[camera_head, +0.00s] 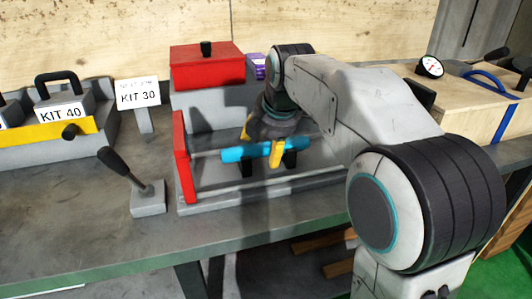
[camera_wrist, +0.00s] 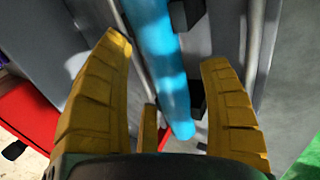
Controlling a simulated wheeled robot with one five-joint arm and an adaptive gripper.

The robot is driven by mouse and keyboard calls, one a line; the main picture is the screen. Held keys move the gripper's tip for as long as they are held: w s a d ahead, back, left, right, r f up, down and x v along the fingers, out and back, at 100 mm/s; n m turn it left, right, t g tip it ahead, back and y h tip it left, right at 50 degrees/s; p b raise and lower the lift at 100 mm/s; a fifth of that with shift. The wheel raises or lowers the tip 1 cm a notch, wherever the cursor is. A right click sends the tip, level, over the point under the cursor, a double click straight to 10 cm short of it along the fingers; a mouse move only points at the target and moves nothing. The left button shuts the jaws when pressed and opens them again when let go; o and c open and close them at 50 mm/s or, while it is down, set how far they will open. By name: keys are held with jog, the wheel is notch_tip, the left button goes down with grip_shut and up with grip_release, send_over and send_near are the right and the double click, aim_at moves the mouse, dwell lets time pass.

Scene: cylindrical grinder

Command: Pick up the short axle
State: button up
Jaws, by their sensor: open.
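The short axle, a bright blue rod (camera_head: 234,154), lies level across dark supports (camera_head: 290,160) in the grey and red fixture. In the wrist view the blue rod (camera_wrist: 163,62) runs lengthwise between my yellow fingers. My gripper (camera_head: 263,146) is over the middle of the rod, pointing down. Its fingers are spread, one on each side of the rod. In the wrist view my gripper (camera_wrist: 167,52) shows gaps between the fingers and the rod. My wrist hides part of the fixture behind the rod in the head view.
A red end plate (camera_head: 184,160) and thin rails (camera_head: 265,179) border the rod. A black-handled lever (camera_head: 148,197) stands at left. A KIT 30 sign (camera_head: 138,94), a red box (camera_head: 207,67) and a KIT 40 block (camera_head: 62,106) stand behind. The front-left bench is clear.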

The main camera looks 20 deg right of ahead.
jog(key=shift+w+f, duration=0.25)
jog(key=shift+f, duration=0.15)
jog(key=shift+o, duration=0.2)
jog(key=c, duration=1.4)
jog(key=shift+r, duration=0.1)
jog(key=shift+r, duration=0.2)
